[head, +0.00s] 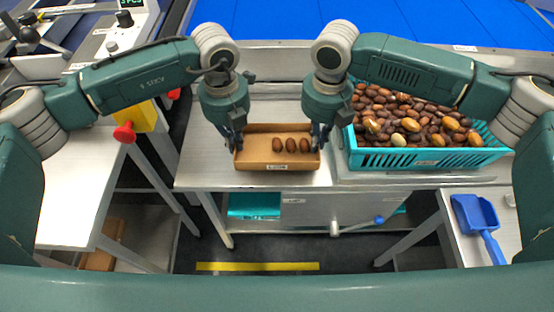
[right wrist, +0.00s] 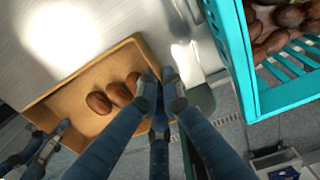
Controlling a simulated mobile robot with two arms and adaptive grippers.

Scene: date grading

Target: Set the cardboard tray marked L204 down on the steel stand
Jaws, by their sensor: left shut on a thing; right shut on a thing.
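The cardboard tray (head: 250,166) holds three brown dates (head: 291,145) in a row; its front label is too small to read. My left gripper (head: 237,143) is shut on its left end wall. My right gripper (head: 319,140) is shut on its right end wall. The tray looks level, over the steel stand (head: 203,165), close to its front edge. I cannot tell whether it touches the steel. The right wrist view shows the tray (right wrist: 42,103) with my right gripper (right wrist: 160,92) on its near wall and my left gripper (right wrist: 52,142) at the other end.
A teal crate (head: 430,158) full of dates stands close to the right of the tray. A blue belt (head: 400,20) runs behind. A blue scoop (head: 474,212) lies on the right table. A yellow box with a red knob (head: 126,132) is at left. Bare steel lies left of the tray.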

